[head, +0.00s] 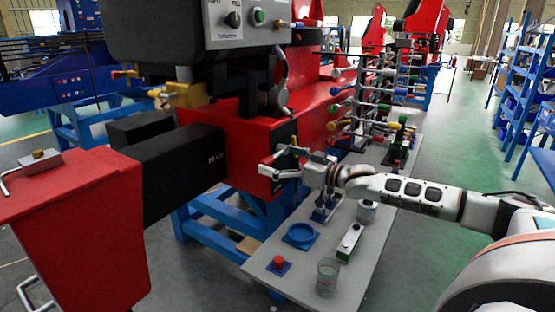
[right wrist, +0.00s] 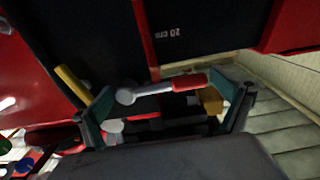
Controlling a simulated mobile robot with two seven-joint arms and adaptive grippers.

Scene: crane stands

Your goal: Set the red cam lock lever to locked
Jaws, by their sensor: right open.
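The cam lock lever (right wrist: 183,82) shows in the right wrist view as a grey arm with a red grip, its round grey hub at the left end and the grip pointing right. My right gripper (head: 270,160) is open in front of the dark plate on the red beam (head: 250,137) in the head view. In the right wrist view its two fingers stand either side of the lever, left and right, with gaps. I cannot tell whether either touches it. The lever is not clear in the head view. My left gripper is not in view.
A grey table (head: 352,272) below my right arm holds a blue dish (head: 300,235), a red button on a blue base (head: 279,264), a glass beaker (head: 327,277) and a white-and-green block (head: 350,242). A rack of coloured levers (head: 375,105) stands behind.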

